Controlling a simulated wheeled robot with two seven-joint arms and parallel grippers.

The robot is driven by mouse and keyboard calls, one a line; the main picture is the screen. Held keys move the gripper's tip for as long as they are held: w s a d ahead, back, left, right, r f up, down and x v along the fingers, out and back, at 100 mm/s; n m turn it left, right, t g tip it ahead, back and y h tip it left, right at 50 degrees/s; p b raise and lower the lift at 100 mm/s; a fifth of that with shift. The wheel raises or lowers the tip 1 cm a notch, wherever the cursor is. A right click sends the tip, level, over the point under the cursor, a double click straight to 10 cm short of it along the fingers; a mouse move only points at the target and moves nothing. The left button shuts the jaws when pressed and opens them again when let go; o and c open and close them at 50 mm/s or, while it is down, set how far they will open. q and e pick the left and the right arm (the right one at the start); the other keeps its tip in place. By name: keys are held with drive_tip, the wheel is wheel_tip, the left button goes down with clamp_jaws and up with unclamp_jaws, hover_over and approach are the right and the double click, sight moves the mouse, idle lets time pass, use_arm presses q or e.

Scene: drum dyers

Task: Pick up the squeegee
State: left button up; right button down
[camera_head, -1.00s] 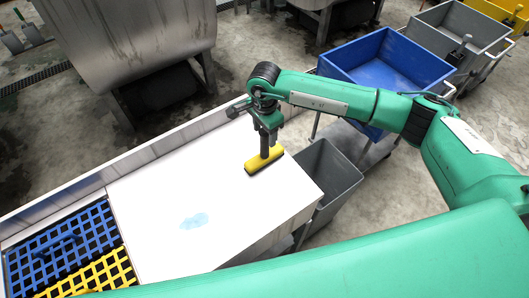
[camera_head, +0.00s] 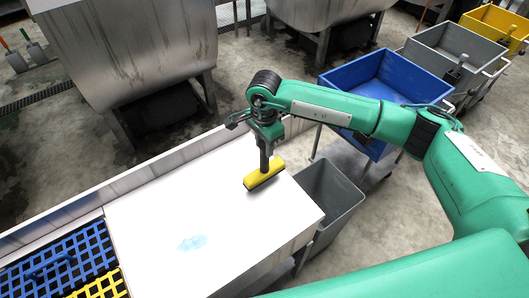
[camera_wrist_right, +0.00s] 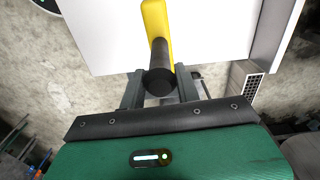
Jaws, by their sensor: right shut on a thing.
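The squeegee (camera_head: 264,173) has a yellow head with a dark edge and a dark handle. In the head view it is at the right end of the white table top (camera_head: 150,210), handle upward. My right gripper (camera_head: 266,136) is shut on the handle from above. In the right wrist view, the yellow head of the squeegee (camera_wrist_right: 156,18) points away and its dark handle runs back between the fingers of my right gripper (camera_wrist_right: 158,92). I cannot tell whether the head touches the table. My left gripper is not in view.
A pale blue wet patch (camera_head: 192,243) is on the table. Blue (camera_head: 50,262) and yellow (camera_head: 100,288) grids lie at its left end. A grey bin (camera_head: 330,200) stands beside its right edge. Blue (camera_head: 385,85) and grey (camera_head: 450,48) carts are behind my arm. Steel vats stand at the back.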

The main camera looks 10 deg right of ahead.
wheel_tip(320, 180, up, 17)
drive_tip(key=b, duration=0.4)
drive_tip(key=shift+f, duration=0.1)
